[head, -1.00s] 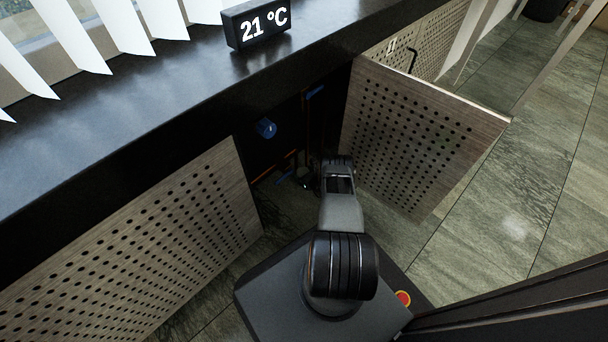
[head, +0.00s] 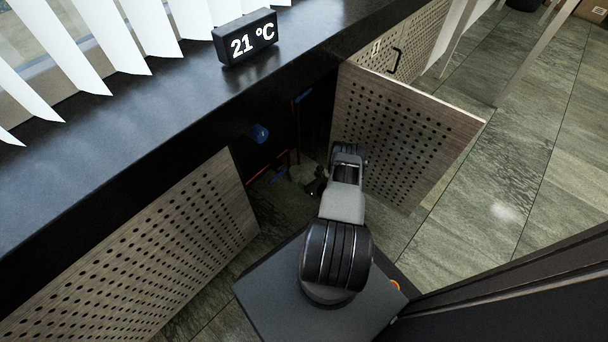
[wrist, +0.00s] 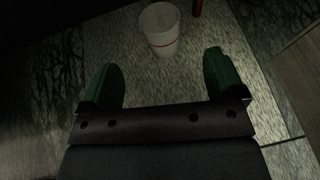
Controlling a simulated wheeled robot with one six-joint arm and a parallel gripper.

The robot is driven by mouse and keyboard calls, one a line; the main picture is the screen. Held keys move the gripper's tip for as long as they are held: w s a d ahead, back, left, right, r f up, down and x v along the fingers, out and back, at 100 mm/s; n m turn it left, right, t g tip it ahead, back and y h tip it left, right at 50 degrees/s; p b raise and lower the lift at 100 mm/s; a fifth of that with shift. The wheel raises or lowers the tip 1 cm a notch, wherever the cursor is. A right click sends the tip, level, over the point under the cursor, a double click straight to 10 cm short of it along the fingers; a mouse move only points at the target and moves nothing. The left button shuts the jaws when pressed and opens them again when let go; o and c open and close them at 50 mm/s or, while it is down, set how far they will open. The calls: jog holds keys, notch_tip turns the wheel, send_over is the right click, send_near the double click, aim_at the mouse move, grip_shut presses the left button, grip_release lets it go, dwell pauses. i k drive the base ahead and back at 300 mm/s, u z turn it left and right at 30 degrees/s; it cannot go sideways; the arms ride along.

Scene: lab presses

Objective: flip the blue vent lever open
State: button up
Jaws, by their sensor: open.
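Two blue parts show in the dark opening under the counter in the head view: a rounded one (head: 258,133) at the left and a slim bar (head: 302,97) higher up to the right. I cannot tell for certain which is the vent lever, or how it is set. My gripper (wrist: 162,76) is open and empty, with green fingers apart in the wrist view. In the head view my gripper is dark and small, low in front of the opening, below and apart from both blue parts. The wrist view shows neither blue part.
Two perforated doors, left (head: 150,250) and right (head: 400,135), stand open either side of the opening. A white cup (wrist: 160,30) with a red stripe stands on the floor beyond my fingers. Copper-coloured pipes (head: 268,165) run inside. The counter (head: 190,105) overhangs.

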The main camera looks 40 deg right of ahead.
aim_at(296, 99)
jog(key=k, duration=1)
